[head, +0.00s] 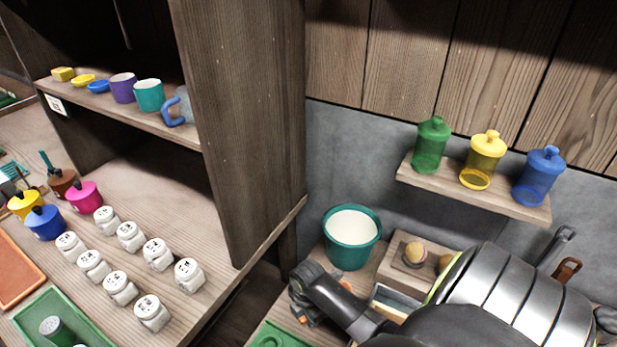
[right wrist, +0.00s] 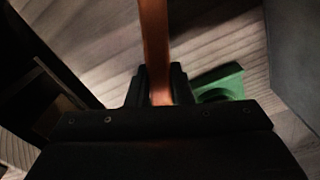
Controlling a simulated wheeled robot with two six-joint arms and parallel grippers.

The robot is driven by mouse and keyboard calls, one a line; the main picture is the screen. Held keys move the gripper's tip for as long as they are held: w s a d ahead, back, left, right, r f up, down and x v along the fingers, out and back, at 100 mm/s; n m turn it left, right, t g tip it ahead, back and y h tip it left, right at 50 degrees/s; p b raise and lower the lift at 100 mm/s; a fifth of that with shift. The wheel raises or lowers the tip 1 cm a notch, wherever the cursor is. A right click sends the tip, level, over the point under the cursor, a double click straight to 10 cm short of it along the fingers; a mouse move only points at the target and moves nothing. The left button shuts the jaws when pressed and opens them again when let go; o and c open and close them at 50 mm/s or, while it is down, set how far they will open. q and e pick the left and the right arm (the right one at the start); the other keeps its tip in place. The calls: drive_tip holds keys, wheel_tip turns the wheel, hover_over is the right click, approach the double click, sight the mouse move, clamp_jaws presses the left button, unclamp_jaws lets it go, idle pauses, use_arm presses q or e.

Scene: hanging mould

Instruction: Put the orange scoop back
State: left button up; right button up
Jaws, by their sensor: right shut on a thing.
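The orange scoop (right wrist: 154,35) shows in the right wrist view as a long, narrow orange strip, likely its handle. My right gripper (right wrist: 158,88) is shut on this strip, which runs up out of the picture from between the fingers. The scoop's bowl does not show there. In the head view my right gripper (head: 312,312) is low in the middle, in front of the teal tub, and the scoop cannot be made out clearly. A green holder (right wrist: 220,82) lies on the wood just right of the fingers; it also shows at the head view's bottom edge (head: 282,340). My left gripper is not in view.
A teal tub (head: 348,253) with white contents stands behind my gripper, beside a wooden block (head: 398,272) bearing a ball. A wooden upright (head: 235,130) rises to the left. White jars (head: 155,254) fill the left counter. A wall shelf (head: 480,192) holds three coloured canisters.

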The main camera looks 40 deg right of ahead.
drive_tip(key=shift+f, duration=1)
drive_tip(key=o, duration=0.9)
drive_tip(key=shift+f, duration=0.1)
wheel_tip(320, 180, up, 12)
drive_tip(key=shift+r, duration=0.15)
